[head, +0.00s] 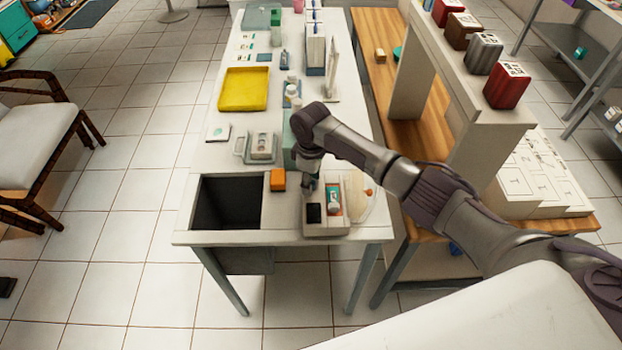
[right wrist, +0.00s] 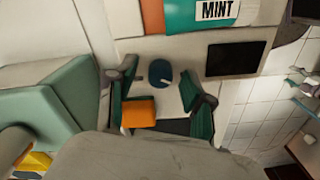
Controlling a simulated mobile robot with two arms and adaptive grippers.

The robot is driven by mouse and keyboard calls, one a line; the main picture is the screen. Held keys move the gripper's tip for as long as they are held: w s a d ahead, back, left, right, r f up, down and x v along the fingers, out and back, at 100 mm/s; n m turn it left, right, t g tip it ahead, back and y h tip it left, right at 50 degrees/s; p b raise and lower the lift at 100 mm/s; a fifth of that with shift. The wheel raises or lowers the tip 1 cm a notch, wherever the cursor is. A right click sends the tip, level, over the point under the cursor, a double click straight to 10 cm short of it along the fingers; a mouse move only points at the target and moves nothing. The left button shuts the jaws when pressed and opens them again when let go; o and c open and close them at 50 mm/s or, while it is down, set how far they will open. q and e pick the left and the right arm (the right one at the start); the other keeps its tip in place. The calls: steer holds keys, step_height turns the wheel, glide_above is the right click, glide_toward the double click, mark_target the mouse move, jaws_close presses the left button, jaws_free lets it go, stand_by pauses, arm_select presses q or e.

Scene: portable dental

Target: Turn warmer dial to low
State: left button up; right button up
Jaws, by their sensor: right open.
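The warmer (head: 340,229) is a pale box near the front edge of the white table, with a black panel (right wrist: 237,60) and a packet marked MINT (right wrist: 205,14). Its dial (right wrist: 160,72) is a small dark blue knob with a light mark, on a pale face in the right wrist view. My right gripper (head: 311,184) reaches down over the back of the warmer. In the right wrist view its fingers (right wrist: 156,78) are open, one on each side of the dial, with nothing gripped. I cannot tell whether they touch it. The dial is hidden in the head view.
An orange block (head: 278,180) lies just left of the warmer and shows in the right wrist view (right wrist: 138,112). A green box (head: 289,150) stands close behind my gripper. A dark open bin (head: 228,202) is at left. A yellow tray (head: 243,89) lies farther back.

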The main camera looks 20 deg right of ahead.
jaws_close()
stand_by(0.3)
